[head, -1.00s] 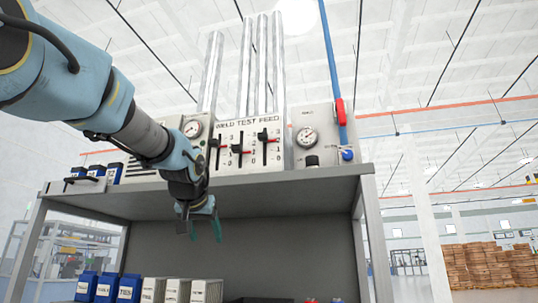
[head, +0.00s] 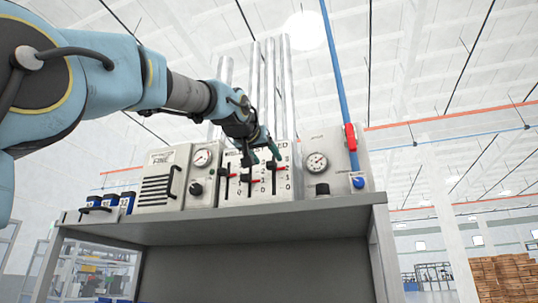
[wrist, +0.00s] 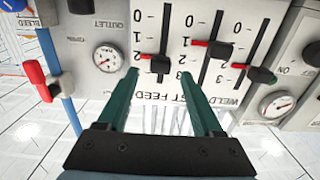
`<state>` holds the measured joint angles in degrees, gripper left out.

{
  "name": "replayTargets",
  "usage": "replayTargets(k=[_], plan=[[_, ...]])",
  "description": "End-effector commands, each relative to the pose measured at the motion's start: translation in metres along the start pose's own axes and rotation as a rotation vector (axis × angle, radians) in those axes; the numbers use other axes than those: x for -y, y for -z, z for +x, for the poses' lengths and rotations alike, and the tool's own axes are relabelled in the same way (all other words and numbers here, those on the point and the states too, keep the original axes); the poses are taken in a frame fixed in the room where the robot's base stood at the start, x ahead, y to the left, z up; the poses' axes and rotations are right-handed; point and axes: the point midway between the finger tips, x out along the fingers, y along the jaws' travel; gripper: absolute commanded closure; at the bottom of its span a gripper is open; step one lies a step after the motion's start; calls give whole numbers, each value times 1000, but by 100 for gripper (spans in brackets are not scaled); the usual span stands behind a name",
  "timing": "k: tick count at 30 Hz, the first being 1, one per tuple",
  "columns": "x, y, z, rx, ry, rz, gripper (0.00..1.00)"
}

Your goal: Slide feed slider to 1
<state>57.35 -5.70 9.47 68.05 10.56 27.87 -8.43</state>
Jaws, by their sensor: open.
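The feed slider is the rightmost of three on the white panel in the head view, with a black knob (head: 272,166) on a vertical slot. In the wrist view the panel is upside down, and the feed knob (wrist: 160,64) is the leftmost; its red pointer is near the 2 mark. The 1 mark (wrist: 137,37) shows above it there. My gripper (head: 263,151) is open at the panel's upper part. In the wrist view its green fingertips (wrist: 161,76) lie on either side of the feed knob.
The test knob (wrist: 222,50) and weld knob (wrist: 262,75) are beside the feed slider. A gauge (head: 316,162) is on the panel to the right, with a red valve handle (head: 350,138) on a blue pipe. Another gauge (head: 202,157) is left. The shelf (head: 250,222) runs below.

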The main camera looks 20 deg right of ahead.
Motion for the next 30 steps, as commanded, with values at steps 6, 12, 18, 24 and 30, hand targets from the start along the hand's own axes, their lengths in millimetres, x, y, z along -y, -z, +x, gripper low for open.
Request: replayTargets(k=[6,12,18,24,30], plan=[[0,1,25,2,0,0,32],[0,0,30,0,0,0,32],[0,-1,30,0,0,0,36],[0,0,30,0,0,0,58],[0,0,30,0,1,0,81]])
